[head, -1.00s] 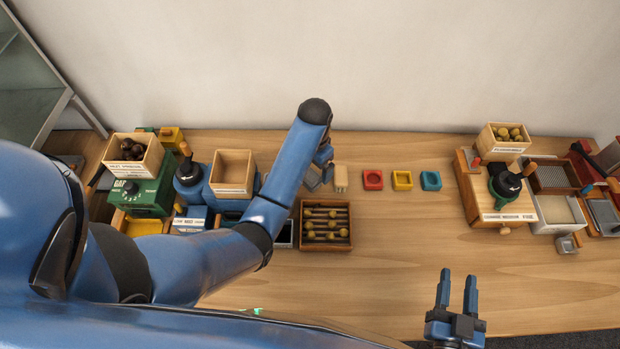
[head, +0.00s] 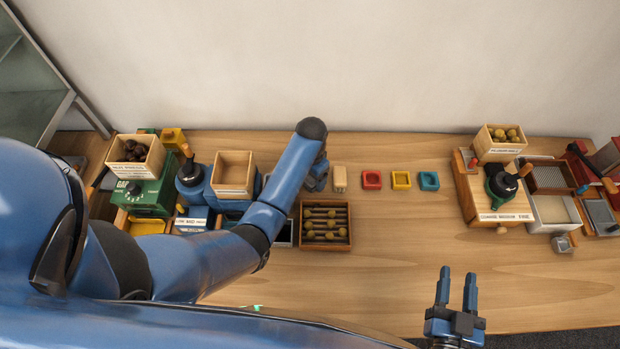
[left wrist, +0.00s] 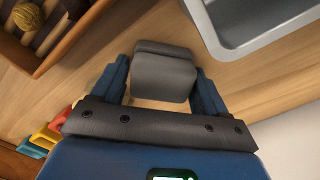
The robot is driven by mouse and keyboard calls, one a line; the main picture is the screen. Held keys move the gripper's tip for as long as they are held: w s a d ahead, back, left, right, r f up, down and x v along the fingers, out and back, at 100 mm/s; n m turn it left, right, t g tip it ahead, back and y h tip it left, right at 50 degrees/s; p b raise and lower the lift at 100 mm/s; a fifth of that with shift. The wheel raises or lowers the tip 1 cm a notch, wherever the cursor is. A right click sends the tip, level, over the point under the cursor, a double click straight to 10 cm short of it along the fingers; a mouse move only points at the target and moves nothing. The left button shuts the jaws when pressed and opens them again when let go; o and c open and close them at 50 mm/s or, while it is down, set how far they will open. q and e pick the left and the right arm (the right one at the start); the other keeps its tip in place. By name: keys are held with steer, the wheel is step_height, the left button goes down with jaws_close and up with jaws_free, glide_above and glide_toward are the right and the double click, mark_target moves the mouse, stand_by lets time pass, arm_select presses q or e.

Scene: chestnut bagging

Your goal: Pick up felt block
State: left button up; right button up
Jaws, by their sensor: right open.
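A dark grey block (left wrist: 165,75), which looks like the felt block, lies between the two fingers of my left gripper (left wrist: 163,92) in the left wrist view. The fingers stand at either side of it, very close; I cannot tell whether they press on it. In the head view my left gripper (head: 318,178) is low over the table, left of a small cream block (head: 340,179), and mostly hides the grey block. My right gripper (head: 456,290) is open and empty over the table's front edge.
Red (head: 372,180), yellow (head: 401,180) and blue (head: 429,181) small trays stand to the right. A grey metal tray (left wrist: 235,25) is near in the wrist view. The front middle table is clear.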

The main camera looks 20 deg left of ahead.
arm_select(q)
steer(key=c, duration=0.8)
steer(key=shift+r, duration=0.15)
arm_select(e)
steer(key=shift+r, duration=0.1)
